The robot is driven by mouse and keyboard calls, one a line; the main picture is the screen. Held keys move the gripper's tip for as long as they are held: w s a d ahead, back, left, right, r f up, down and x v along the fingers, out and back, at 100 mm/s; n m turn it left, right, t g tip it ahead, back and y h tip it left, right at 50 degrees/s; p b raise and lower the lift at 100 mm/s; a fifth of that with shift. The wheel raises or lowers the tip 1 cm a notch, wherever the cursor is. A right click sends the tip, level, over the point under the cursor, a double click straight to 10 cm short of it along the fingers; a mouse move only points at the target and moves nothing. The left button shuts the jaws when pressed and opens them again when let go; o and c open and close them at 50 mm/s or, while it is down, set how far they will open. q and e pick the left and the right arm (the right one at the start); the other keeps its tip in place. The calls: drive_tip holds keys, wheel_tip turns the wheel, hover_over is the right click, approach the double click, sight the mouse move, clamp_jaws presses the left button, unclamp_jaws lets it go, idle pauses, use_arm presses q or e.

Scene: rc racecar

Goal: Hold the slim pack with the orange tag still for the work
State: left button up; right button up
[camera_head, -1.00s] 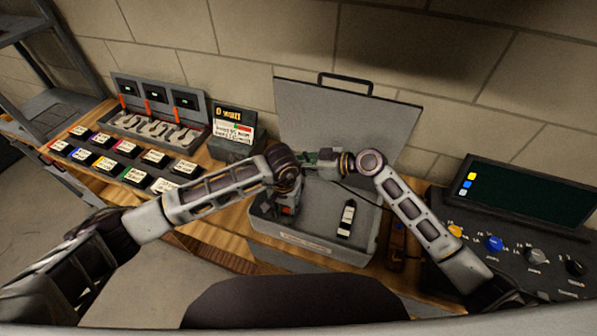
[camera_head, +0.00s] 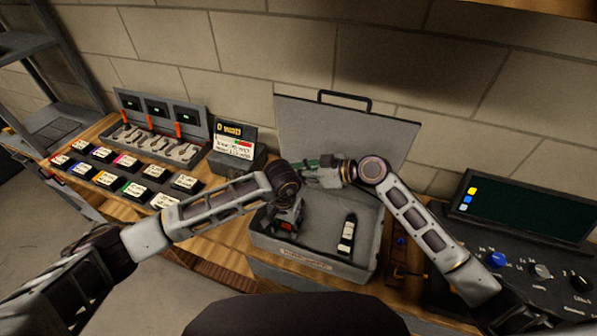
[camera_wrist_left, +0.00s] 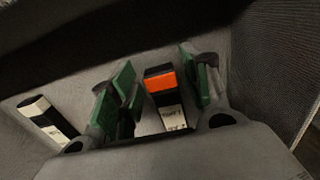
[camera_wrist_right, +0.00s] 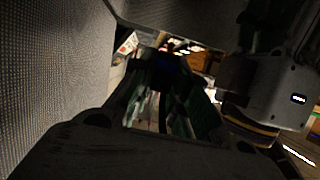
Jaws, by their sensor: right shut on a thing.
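The slim pack (camera_wrist_left: 164,100) with the orange tag (camera_wrist_left: 160,82) stands in the grey case (camera_head: 305,256), between the green-padded fingers of my left gripper (camera_wrist_left: 160,90). These fingers are open around it, with a gap on each side. In the head view its orange shows under my left gripper (camera_head: 288,214). My right gripper (camera_head: 318,170) is above the case, near its raised lid (camera_head: 345,125), behind my left wrist. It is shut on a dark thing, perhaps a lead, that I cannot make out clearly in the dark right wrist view.
A second, black-and-white pack (camera_head: 347,236) lies in the case, right of my left gripper. A charger rack (camera_head: 155,135) and rows of small packs (camera_head: 125,175) stand at left. A control console (camera_head: 520,255) with a screen stands at right.

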use_arm(q)
drive_tip(key=shift+o, duration=0.2)
wheel_tip(320, 180, up, 12)
idle(0.9)
drive_tip(key=shift+s+f, duration=0.1)
idle(0.6)
